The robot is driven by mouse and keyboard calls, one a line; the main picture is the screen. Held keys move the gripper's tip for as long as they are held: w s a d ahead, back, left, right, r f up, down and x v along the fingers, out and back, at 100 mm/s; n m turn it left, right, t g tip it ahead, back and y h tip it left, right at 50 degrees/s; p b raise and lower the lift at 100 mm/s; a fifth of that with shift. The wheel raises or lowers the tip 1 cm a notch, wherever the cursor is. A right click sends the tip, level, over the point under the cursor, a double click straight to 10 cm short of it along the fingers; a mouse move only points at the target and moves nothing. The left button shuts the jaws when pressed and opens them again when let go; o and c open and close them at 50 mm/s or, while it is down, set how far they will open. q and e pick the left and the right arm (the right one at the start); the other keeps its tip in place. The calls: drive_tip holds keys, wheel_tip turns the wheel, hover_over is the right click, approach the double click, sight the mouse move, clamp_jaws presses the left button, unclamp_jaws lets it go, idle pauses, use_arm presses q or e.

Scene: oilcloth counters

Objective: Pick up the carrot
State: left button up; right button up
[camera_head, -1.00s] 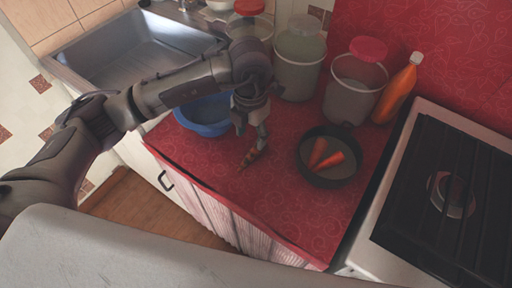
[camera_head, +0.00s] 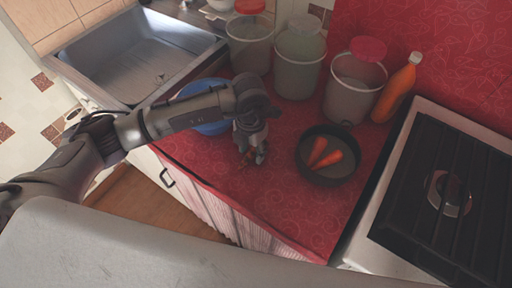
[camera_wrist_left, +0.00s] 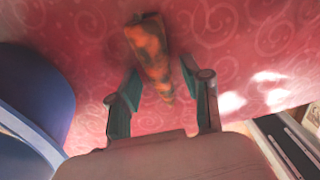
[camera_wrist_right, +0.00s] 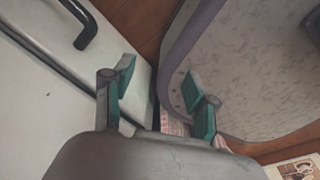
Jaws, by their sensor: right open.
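A mottled orange-brown carrot (camera_wrist_left: 150,50) lies on the red counter (camera_head: 290,215). In the head view only a bit of the carrot (camera_head: 243,162) shows beside my left gripper (camera_head: 251,156), which covers most of it. In the left wrist view my left gripper (camera_wrist_left: 162,78) is open, with the carrot's narrow end between its fingers and the thick end beyond them. Two brighter carrots (camera_head: 329,157) lie in a dark pan (camera_head: 327,182) to the right. My right gripper (camera_wrist_right: 158,80) is open and empty, away from the counter top.
A blue bowl (camera_wrist_left: 35,100) stands close to my left gripper. Three lidded containers (camera_head: 300,62) and an orange bottle (camera_head: 397,90) line the back. A sink (camera_head: 140,55) is at the left and a stove (camera_head: 450,190) at the right. The front counter is clear.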

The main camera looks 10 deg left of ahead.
sight(252, 151)
use_arm(q)
clamp_jaws()
drive_tip(key=shift+r, duration=0.1)
drive_tip(key=shift+w+r, duration=0.1)
drive_tip(key=shift+r, duration=0.5)
wheel_tip(252, 151, up, 2)
drive_tip(key=shift+r+b, duration=0.25)
drive_tip(key=shift+b, duration=0.15)
drive_tip(key=s+d+r+b, duration=0.1)
drive_tip(key=s+d+r, duration=0.1)
drive_tip(key=d, duration=0.3)
drive_tip(key=s+d+r, duration=0.2)
drive_tip(key=d+r, duration=0.3)
drive_tip(key=shift+s+d+b, duration=0.35)
drive_tip(key=shift+d, duration=0.05)
